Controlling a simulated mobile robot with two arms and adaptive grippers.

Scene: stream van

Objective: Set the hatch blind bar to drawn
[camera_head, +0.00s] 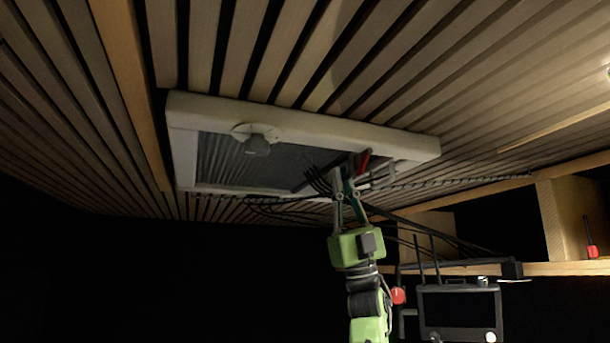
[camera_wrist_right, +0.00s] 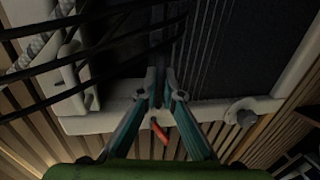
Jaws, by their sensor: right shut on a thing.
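The roof hatch has a white frame (camera_head: 290,119) set in the slatted ceiling; the frame also shows in the wrist view (camera_wrist_right: 95,121). A grey pleated blind (camera_head: 235,160) covers its left and middle part in the head view. The blind's dark bar (camera_head: 318,175) runs across the opening near the right end. My right gripper (camera_head: 343,178) reaches up from below and is shut on the bar. In the wrist view its teal fingers (camera_wrist_right: 165,78) meet at the bar, with pleats (camera_wrist_right: 206,45) to the right. The fingers partly hide the bar. My left gripper is not in view.
A red tab (camera_head: 364,160) is close beside the fingers. A round knob (camera_head: 257,143) is on the frame. Black cables hang near my wrist. A shelf with a dark monitor (camera_head: 459,308) stands at lower right. The lower left is dark.

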